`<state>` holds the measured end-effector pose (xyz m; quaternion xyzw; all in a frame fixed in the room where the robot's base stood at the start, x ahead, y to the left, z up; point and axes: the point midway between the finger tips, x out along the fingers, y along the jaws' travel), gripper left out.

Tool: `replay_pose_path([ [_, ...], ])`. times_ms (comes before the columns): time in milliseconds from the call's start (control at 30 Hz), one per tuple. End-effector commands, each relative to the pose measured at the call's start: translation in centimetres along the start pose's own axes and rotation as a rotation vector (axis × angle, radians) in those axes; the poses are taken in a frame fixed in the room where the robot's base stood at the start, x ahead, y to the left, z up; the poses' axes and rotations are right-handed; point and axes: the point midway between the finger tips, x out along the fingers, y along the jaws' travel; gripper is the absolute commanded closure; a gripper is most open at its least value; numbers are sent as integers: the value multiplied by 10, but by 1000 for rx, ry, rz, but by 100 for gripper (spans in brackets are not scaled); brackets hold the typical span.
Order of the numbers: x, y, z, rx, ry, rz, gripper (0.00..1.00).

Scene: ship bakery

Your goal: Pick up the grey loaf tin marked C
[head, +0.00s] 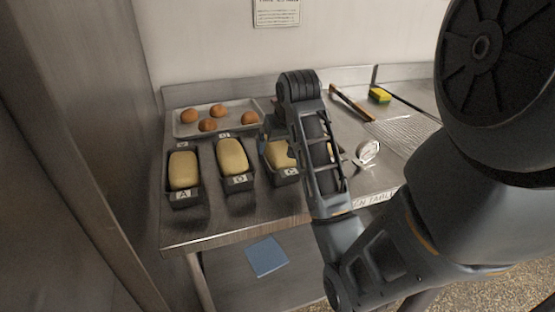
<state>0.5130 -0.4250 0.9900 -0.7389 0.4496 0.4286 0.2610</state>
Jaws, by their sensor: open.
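The grey loaf tin marked C (286,180) stands on the steel table with a pale loaf in it. Its right side is partly covered by my arm. A bluish-grey part of my gripper (271,127) shows left of my wrist, over or just behind the far end of this tin. My gripper is open; its fingertips are mostly hidden, and I cannot tell whether they touch the tin. Left of tin C stand a similar dark tin (239,184), its letter looking like D or O, and a tin marked A (183,200), each holding a loaf.
A tray with several brown buns (183,131) lies behind the tins. A wooden-handled tool (350,102), a yellow-green sponge (380,95), a wire rack (405,132) and a round white-faced item (367,152) lie to the right. A blue square (266,257) lies below the table's front edge.

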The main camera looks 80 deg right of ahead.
Motion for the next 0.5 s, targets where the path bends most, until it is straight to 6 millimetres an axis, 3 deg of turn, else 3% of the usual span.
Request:
replay_pose_path([
  [133, 14, 0, 0, 1, 0, 1, 0],
  [367, 16, 0, 0, 0, 1, 0, 0],
  [500, 16, 0, 0, 0, 1, 0, 11],
])
